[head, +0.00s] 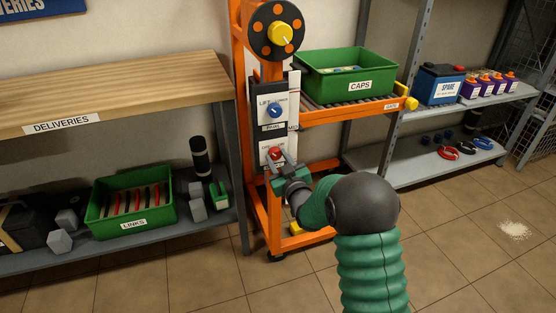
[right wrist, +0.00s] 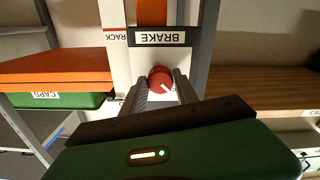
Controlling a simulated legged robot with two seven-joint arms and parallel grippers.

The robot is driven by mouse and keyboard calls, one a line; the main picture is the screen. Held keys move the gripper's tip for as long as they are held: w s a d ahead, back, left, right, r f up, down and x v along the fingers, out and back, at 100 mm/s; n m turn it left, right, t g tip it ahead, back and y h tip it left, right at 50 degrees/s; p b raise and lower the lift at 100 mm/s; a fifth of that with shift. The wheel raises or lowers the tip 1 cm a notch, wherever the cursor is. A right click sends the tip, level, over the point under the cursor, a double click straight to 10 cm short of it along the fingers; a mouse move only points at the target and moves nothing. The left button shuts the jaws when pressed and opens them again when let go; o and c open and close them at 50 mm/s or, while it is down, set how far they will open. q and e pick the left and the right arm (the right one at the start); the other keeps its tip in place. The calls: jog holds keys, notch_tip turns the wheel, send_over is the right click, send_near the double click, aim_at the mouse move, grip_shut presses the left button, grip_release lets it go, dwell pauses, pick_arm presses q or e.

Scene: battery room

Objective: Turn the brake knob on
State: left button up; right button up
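The red brake knob (head: 275,153) sits low on a white panel on the orange frame. In the right wrist view the knob (right wrist: 160,79) is under an upside-down BRAKE label (right wrist: 158,37). Its white pointer mark points to the lower right there. My right gripper (head: 281,165) is at the knob; in the wrist view its fingers (right wrist: 161,87) lie close along both sides of it and look shut on it. The exact contact is hard to see. My left gripper is not in view.
A blue knob (head: 274,110) sits above on the same panel, under a black dial with a yellow hub (head: 281,35). A green CAPS bin (head: 345,75) stands on the roller shelf to the right. The DELIVERIES shelf (head: 120,90) is at left.

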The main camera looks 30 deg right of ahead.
grip_shut()
jog(key=shift+m, duration=0.4)
jog(key=m+p, duration=0.2)
jog(key=shift+r+m, duration=0.1)
jog(key=shift+m, duration=0.3)
jog(key=m+p, duration=0.2)
jog(key=m, duration=0.2)
jog(key=shift+m, duration=0.3)
jog(key=m+p, duration=0.3)
jog(key=m, duration=0.2)
jog(key=m+p, duration=0.2)
jog(key=m, duration=0.2)
jog(key=shift+m, duration=0.3)
jog(key=shift+f, duration=0.2)
